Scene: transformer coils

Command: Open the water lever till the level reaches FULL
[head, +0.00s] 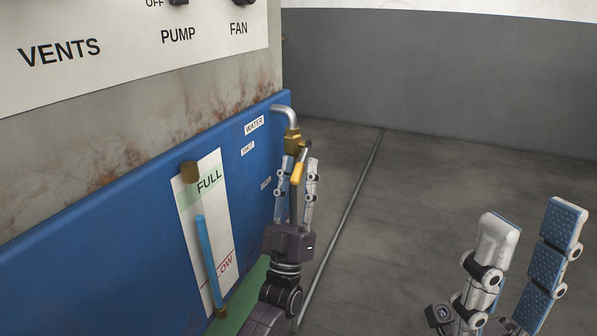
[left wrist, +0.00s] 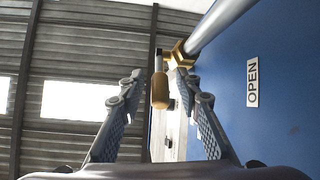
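The water lever's yellow handle (head: 298,173) hangs from a brass valve (head: 292,138) below a grey pipe (head: 284,111) marked WATER. My left gripper (head: 298,163) is open, with one finger on each side of the handle. In the left wrist view the handle (left wrist: 160,91) shows between the spread fingers, with gaps visible beside it. The level gauge (head: 217,170) has a blue column (head: 206,255) whose top is above the LOW line and just below the green FULL band (head: 208,185). My right gripper (head: 532,218) is open and empty at the lower right.
The blue tank wall (head: 100,250) runs along the left, under a panel with VENTS, PUMP and FAN labels (head: 150,45). The grey floor (head: 440,190) to the right is clear.

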